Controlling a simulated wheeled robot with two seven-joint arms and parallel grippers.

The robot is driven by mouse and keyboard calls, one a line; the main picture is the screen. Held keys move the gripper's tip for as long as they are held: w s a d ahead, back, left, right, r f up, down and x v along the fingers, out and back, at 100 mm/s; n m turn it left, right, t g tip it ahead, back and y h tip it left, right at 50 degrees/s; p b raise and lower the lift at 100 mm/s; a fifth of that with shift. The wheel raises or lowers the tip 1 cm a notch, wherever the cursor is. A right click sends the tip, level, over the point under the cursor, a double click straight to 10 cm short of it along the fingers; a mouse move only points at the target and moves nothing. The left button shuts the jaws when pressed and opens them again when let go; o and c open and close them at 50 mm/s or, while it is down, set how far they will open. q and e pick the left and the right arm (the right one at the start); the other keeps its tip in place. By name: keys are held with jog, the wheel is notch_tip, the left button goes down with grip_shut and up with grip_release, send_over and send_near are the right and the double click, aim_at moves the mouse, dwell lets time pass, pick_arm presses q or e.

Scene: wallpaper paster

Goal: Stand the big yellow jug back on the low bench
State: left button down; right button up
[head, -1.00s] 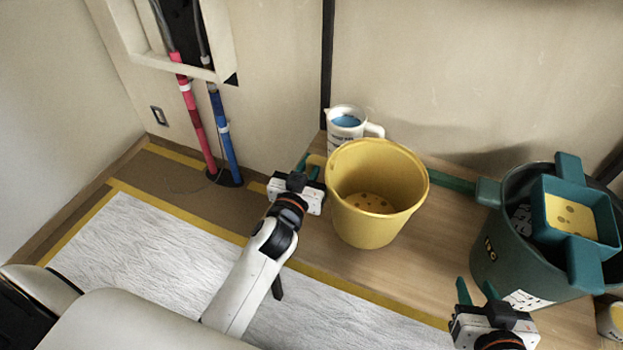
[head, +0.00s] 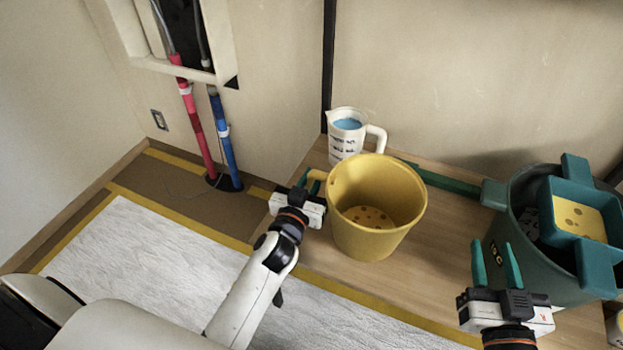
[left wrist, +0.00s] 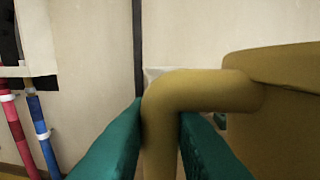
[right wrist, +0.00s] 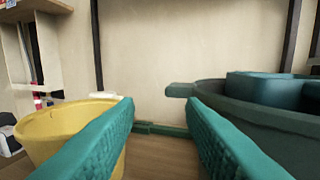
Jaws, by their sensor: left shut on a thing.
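The big yellow jug (head: 368,240) is upright, open side up, over the low bench (head: 425,275). Its base looks at or very near the bench top; I cannot tell whether it touches. My left gripper (head: 309,183) is shut on the jug's handle, at the jug's left side. In the left wrist view the handle (left wrist: 205,90) passes between the teal fingers. My right gripper (head: 496,264) is open and empty, to the right of the jug. The jug also shows in the right wrist view (right wrist: 58,130), left of the right gripper's fingers.
A white measuring jug (head: 345,145) with blue inside stands behind the yellow jug. A dark green bucket (head: 500,245) holding a teal tray (head: 562,195) is at the right. Pink (head: 195,120) and blue (head: 224,140) pipes rise at the left. Bench between jug and bucket is clear.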

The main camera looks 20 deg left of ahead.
pick_arm(q)
jog(key=c, duration=1.3)
grip_release()
pick_arm(e)
jog(key=shift+r, duration=0.1)
pick_arm(q)
jog(key=shift+r, duration=0.15)
jog(key=s+p, duration=0.1)
jog(key=s, duration=1.1)
jog(key=shift+d, duration=0.25)
pick_arm(e)
jog(key=f+g, duration=0.1)
jog(key=s+f+g+h, duration=0.1)
jog(key=f, duration=0.1)
jog(key=d+f+g, duration=0.1)
jog(key=f, duration=0.1)
jog(key=shift+s+d+f+g, duration=0.1)
jog(key=shift+s+f+g, duration=0.1)
jog(key=shift+g, duration=0.1)
